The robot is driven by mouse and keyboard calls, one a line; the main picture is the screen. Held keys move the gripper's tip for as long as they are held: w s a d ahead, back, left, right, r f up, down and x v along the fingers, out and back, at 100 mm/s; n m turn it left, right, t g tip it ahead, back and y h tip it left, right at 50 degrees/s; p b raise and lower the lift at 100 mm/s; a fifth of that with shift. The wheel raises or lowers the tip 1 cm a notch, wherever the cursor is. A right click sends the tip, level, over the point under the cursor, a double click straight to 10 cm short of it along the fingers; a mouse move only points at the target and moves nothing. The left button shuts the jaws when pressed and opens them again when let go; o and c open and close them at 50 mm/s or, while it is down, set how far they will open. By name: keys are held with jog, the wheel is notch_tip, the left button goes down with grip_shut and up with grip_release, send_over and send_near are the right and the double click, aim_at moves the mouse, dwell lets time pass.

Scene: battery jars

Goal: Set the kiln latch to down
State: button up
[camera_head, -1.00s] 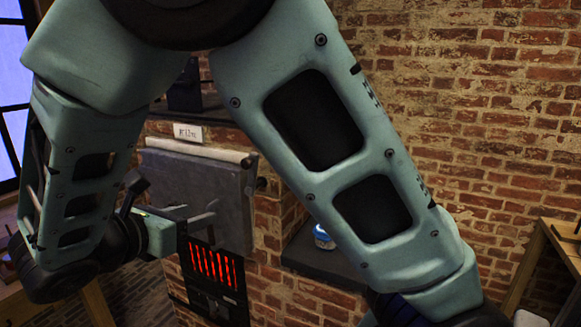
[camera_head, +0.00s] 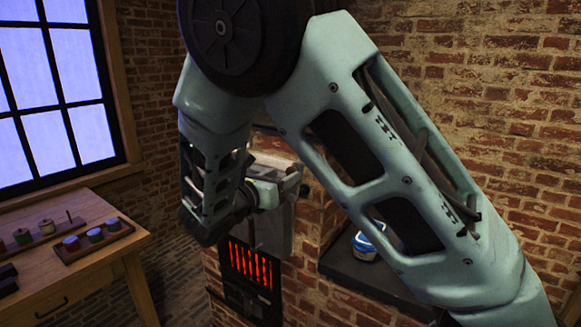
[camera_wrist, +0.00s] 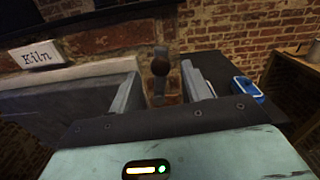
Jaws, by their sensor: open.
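The kiln has a grey door (camera_head: 281,232), partly covered by my arm in the head view. The door also shows at the left of the wrist view (camera_wrist: 60,115), below the white "Kiln" sign (camera_wrist: 38,55). A dark latch with a round knob (camera_wrist: 160,68) stands upright in the wrist picture, at the door's right side against the brick. My gripper (camera_wrist: 162,88) is open, with one finger on each side of the latch in the picture. I cannot tell whether they touch it. In the head view, the gripper's fingers are mostly hidden at the kiln door.
A red-glowing grate (camera_head: 250,263) is below the door. A dark shelf (camera_head: 350,268) to the right holds a blue-and-white jar (camera_head: 366,246). A wooden table (camera_head: 100,262) at the left carries trays of small jars. Brick wall stands behind the kiln.

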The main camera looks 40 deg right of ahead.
aim_at(289, 172)
jog(key=shift+p+x, duration=0.35)
jog(key=shift+x, duration=1.8)
grip_shut()
